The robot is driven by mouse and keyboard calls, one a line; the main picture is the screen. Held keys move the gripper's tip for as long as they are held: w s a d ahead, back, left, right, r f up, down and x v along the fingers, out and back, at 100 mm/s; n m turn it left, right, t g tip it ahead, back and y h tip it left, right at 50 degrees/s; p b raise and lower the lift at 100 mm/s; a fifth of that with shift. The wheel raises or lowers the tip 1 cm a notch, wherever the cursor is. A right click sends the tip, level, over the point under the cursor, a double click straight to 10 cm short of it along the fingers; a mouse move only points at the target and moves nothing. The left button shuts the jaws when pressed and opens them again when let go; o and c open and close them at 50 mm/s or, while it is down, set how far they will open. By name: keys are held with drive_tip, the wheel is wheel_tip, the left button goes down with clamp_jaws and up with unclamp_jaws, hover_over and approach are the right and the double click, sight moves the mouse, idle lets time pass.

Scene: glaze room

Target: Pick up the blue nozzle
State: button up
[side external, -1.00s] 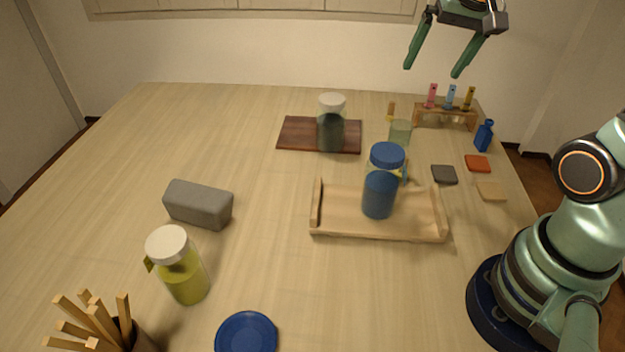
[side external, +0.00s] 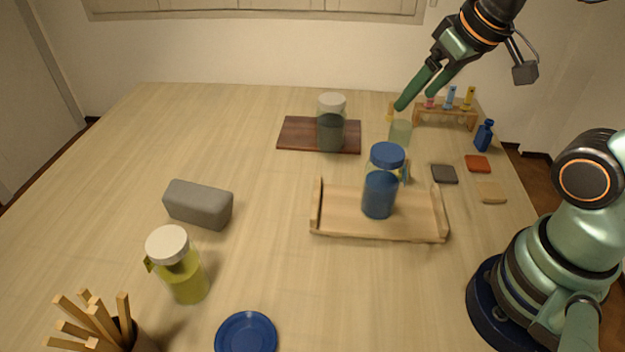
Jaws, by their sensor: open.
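The light blue nozzle (side external: 450,97) stands upright in a small wooden rack (side external: 444,122) at the back right, between a pink one (side external: 430,104) and a yellow one (side external: 468,97). My gripper (side external: 416,101) is open and empty, its fingers pointing down and left. It is to the left of the blue nozzle, and one finger overlaps the top of the pink one in the picture. I cannot tell its exact depth or height over the table.
A green glass cup (side external: 400,133) stands below my gripper in the picture. A blue-lidded jar (side external: 380,196) stands on a wooden tray (side external: 415,232). A small blue bottle (side external: 484,137) is right of the rack. A white-lidded jar (side external: 331,132) is further left.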

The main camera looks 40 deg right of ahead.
drive_tip(key=w+d+f+m+g+h, duration=0.1)
drive_tip(key=w+d+f+m, duration=0.2)
drive_tip(key=d, duration=0.6)
drive_tip(key=m+g+h, duration=0.1)
drive_tip(key=m+g, duration=0.2)
drive_tip(key=m, duration=0.6)
approach(488, 130)
drive_tip(key=x, duration=0.6)
drive_tip(key=shift+s+d+f, duration=0.1)
drive_tip(key=shift+d+f, duration=0.1)
drive_tip(key=shift+f, duration=0.15)
drive_tip(key=shift+x, duration=2.95)
drive_tip(key=shift+a, duration=0.1)
clamp_jaws()
